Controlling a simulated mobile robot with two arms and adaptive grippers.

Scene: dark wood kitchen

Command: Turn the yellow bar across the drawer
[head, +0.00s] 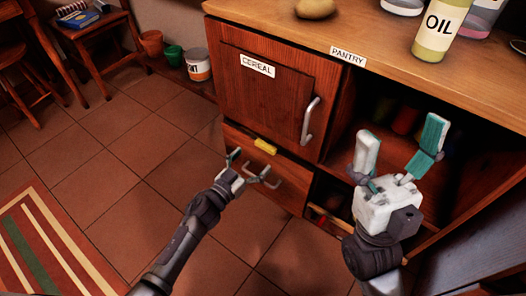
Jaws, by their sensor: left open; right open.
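The yellow bar (265,146) is on the upper part of the lower drawer front (290,190), below the cereal door. It looks short and lies roughly along the drawer's width. A grey drawer handle (264,178) shows just below it. My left gripper (249,167) is open in front of the drawer, close to the handle and a little below and left of the bar. I cannot tell whether it touches the handle. My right gripper (397,140) is open and empty, its fingers pointing up in front of the open pantry compartment.
The cereal door (265,95) is shut, with a long vertical handle (310,121). The counter (400,45) above holds an oil bottle (440,30) and a round tan item (315,8). Another low opening (327,200) is right of the drawer.

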